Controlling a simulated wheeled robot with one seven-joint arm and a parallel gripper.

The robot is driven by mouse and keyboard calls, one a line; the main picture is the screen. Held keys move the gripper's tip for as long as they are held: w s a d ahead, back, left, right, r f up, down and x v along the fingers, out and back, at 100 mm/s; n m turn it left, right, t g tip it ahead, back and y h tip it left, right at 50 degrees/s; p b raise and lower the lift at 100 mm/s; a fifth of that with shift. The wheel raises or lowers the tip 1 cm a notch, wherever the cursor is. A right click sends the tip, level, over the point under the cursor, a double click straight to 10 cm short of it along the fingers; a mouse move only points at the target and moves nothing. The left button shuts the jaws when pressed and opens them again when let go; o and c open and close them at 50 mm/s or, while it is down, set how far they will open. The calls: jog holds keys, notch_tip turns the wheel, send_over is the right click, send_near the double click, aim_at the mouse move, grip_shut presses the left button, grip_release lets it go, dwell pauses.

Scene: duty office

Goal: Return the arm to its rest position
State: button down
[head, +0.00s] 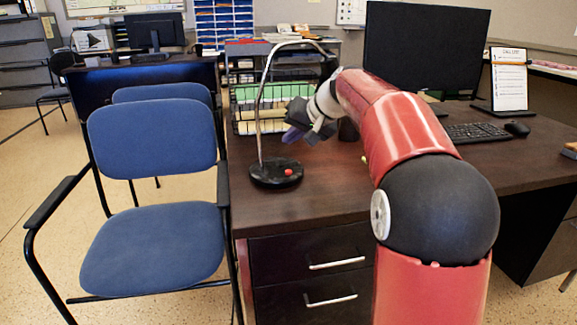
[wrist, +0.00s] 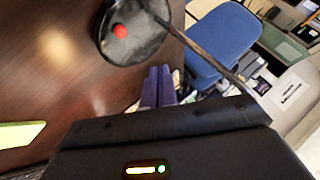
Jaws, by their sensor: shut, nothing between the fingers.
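My red arm reaches over the desk from the right in the head view. My gripper (head: 291,135) is at its end, above the desk and just right of the desk lamp's post. In the wrist view my gripper's two purple fingers (wrist: 158,87) lie side by side, shut and empty. The desk lamp has a round black base (head: 276,173) with a red button (head: 288,172) and a thin bent metal post. In the wrist view the lamp base (wrist: 135,42) is just beyond the fingertips, apart from them.
The brown desk (head: 330,190) carries a wire file rack (head: 245,95), a monitor (head: 425,48), a keyboard (head: 478,132), a mouse (head: 517,128) and a call list stand (head: 509,78). A blue chair (head: 152,140) stands left of the desk. The desk top in front of the lamp is clear.

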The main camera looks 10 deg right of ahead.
jog(key=shift+s, duration=0.1)
jog(key=s+a+f+g+h, duration=0.1)
jog(key=s, duration=0.7)
jog(key=s+a+f+h, duration=0.1)
jog(key=s+f, duration=0.1)
jog(key=s, duration=0.7)
jog(key=s+f+n+h, duration=0.1)
jog(key=s+f, duration=0.4)
jog(key=s, duration=0.5)
jog(key=s+d+f+h, duration=0.1)
jog(key=s+f+h, duration=0.1)
jog(key=s+f, duration=0.4)
jog(key=s, duration=0.3)
jog(key=shift+s+d+f+n+g, duration=0.2)
jog(key=shift+s+n+g, duration=0.15)
jog(key=shift+n+g, duration=0.05)
